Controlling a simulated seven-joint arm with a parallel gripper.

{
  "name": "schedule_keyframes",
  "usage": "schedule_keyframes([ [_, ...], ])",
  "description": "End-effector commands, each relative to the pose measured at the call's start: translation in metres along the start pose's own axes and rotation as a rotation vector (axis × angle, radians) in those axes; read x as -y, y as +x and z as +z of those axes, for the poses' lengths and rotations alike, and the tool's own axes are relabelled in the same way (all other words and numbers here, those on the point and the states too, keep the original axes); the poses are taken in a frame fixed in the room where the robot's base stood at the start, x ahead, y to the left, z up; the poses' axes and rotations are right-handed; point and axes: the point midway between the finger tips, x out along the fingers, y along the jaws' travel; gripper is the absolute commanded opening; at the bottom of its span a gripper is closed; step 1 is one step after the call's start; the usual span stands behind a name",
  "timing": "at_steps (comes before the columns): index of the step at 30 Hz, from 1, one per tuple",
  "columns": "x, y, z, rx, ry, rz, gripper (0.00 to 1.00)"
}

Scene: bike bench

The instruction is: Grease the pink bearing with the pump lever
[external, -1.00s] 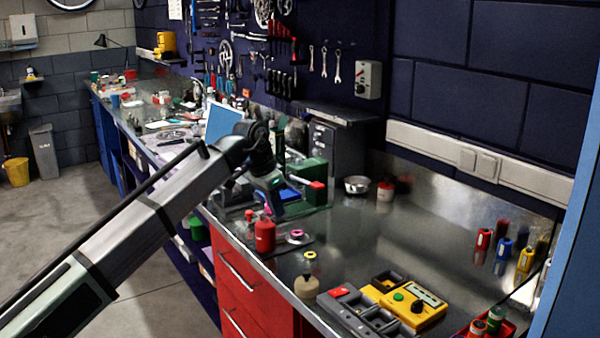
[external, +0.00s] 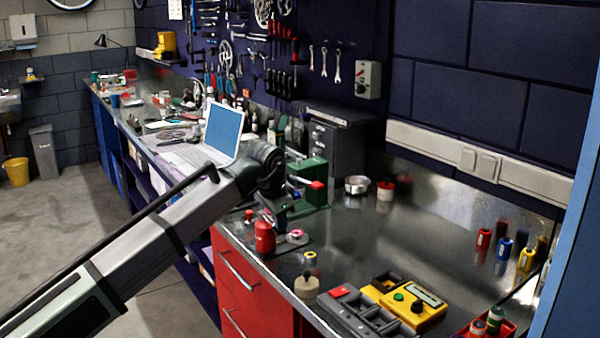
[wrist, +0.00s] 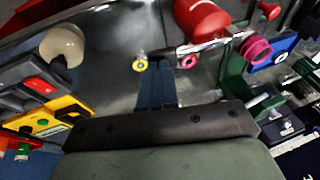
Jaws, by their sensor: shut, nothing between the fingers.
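A red grease canister (external: 265,237) stands near the bench's front edge. It also shows at the top of the wrist view (wrist: 203,18), with a rod and a red knob (wrist: 270,11) beside it. A pink ring (external: 297,235) lies just right of the canister. In the wrist view two pink rings show, a smaller one (wrist: 188,61) near a silver rod and a larger one (wrist: 256,48) by a green frame; I cannot tell which is the bearing. My gripper (wrist: 157,78) is shut and empty, its fingertips close to the rod's dark end; contact is unclear.
A yellow ring (external: 309,256) and a beige round pot (external: 306,288) stand right of the canister. A yellow control box (external: 405,305) and a grey tray are at front right.

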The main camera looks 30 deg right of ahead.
Motion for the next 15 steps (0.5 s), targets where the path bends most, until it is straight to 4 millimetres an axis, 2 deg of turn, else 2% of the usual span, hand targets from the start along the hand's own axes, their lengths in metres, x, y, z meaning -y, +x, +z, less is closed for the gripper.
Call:
schedule_keyframes([
  [15, 0.004, -0.015, -0.005, 0.000, 0.000, 0.001, 0.00],
])
